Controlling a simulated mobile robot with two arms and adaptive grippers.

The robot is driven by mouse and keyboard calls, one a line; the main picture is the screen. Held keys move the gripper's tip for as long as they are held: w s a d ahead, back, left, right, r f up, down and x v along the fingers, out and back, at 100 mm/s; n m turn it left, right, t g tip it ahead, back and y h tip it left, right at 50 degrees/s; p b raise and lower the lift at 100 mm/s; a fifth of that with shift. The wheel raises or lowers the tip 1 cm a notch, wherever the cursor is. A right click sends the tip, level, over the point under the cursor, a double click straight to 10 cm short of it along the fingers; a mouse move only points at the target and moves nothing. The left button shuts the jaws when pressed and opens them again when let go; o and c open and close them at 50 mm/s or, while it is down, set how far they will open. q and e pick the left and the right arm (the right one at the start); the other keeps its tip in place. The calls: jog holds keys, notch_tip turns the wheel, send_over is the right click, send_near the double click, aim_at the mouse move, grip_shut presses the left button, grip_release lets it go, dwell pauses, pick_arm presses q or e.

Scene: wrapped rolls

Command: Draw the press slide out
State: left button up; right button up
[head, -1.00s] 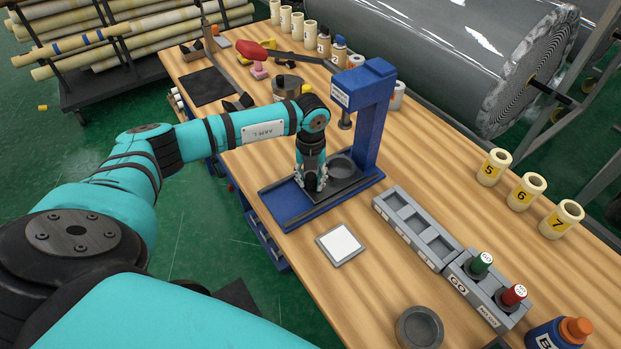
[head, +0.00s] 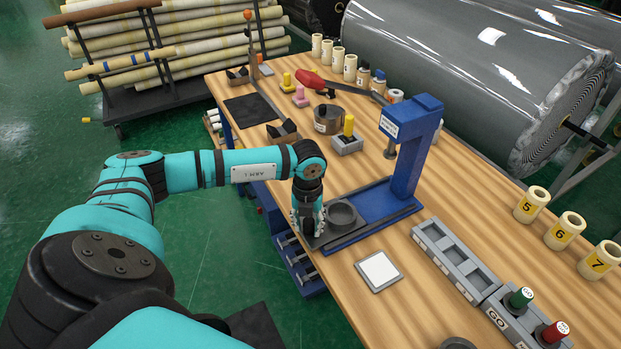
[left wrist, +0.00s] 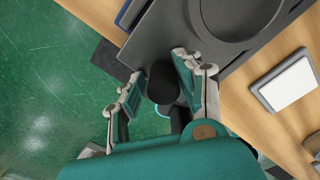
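The blue press (head: 408,150) stands on the bench, its head over the blue base. Its dark slide (head: 324,238) carries a round cup (head: 342,213) and sticks out past the base's left end, clear of the press head. My left gripper (head: 307,229) points down at the slide's outer end. My right gripper is not in view.
A white-topped square plate (head: 379,270) lies in front of the base. A grey tray (head: 455,262) and a box with green and red buttons (head: 518,318) stand to the right. Numbered rolls (head: 563,230) line the far right. Green floor lies left of the bench.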

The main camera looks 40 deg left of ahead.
pick_arm(q)
jog(key=shift+o, duration=1.2)
jog(key=shift+s, duration=0.15)
jog(key=shift+r, duration=0.2)
notch_tip(320, 180, up, 12)
jog(key=shift+f, duration=0.15)
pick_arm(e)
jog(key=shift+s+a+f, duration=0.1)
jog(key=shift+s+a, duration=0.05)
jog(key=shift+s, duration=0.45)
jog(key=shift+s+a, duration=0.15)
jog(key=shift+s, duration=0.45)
pick_arm(q)
jog(key=shift+f, duration=0.1)
